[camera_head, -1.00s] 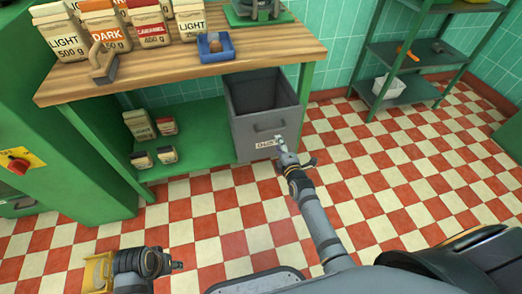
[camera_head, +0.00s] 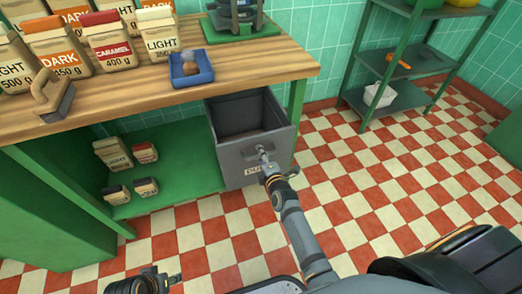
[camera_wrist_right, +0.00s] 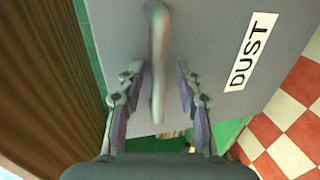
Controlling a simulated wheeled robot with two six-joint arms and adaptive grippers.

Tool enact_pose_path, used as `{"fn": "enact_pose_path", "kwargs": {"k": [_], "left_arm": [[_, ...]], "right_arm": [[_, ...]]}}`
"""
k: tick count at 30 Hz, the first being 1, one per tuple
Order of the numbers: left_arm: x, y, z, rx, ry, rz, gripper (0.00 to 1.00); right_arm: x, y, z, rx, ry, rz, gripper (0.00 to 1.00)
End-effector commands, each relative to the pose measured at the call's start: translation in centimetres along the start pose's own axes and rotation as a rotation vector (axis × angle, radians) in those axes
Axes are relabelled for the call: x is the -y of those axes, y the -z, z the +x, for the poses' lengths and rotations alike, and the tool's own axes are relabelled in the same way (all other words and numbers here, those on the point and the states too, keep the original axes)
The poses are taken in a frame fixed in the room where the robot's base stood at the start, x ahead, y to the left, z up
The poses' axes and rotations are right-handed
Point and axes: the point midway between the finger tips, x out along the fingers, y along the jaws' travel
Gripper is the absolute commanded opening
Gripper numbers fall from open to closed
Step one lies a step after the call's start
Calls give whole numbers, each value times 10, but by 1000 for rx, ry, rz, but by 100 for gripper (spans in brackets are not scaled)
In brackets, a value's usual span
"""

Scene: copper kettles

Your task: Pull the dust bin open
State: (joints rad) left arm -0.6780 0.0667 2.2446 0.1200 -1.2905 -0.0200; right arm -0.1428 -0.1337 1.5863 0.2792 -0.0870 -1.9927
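The dust bin (camera_head: 232,166) is a grey, open-topped box under the right end of the wooden counter. Its front carries a bar handle and a white DUST label, which also shows in the right wrist view (camera_wrist_right: 252,50). My right gripper (camera_head: 262,150) is at the front of the bin, at the handle. In the right wrist view the handle (camera_wrist_right: 158,60) runs between the two spread fingers (camera_wrist_right: 160,100), with a gap on each side. My left gripper (camera_head: 172,280) is at the bottom left, partly cut off, away from the bin; its fingers are unclear.
The counter (camera_head: 215,72) holds coffee bags, a blue tray (camera_head: 190,70) and a wooden-handled brush (camera_head: 52,95). A green lower shelf (camera_head: 180,165) with small bags is left of the bin. A green rack (camera_head: 400,65) stands at the back right. The checkered floor before the bin is clear.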

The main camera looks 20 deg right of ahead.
Motion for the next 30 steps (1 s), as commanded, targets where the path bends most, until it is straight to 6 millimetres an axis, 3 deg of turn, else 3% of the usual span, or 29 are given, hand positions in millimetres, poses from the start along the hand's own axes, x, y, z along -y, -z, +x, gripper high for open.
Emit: {"fn": "enact_pose_path", "kwargs": {"k": [8,16,30], "left_arm": [[0,0,1,-3,-1,0,40],[0,0,1,-3,-1,0,40],[0,0,2,-5,-1,0,40]], "right_arm": [[0,1,0,-1,1,1,36],[0,1,0,0,1,1,1],[1,-2,0,-1,1,-1,0]]}}
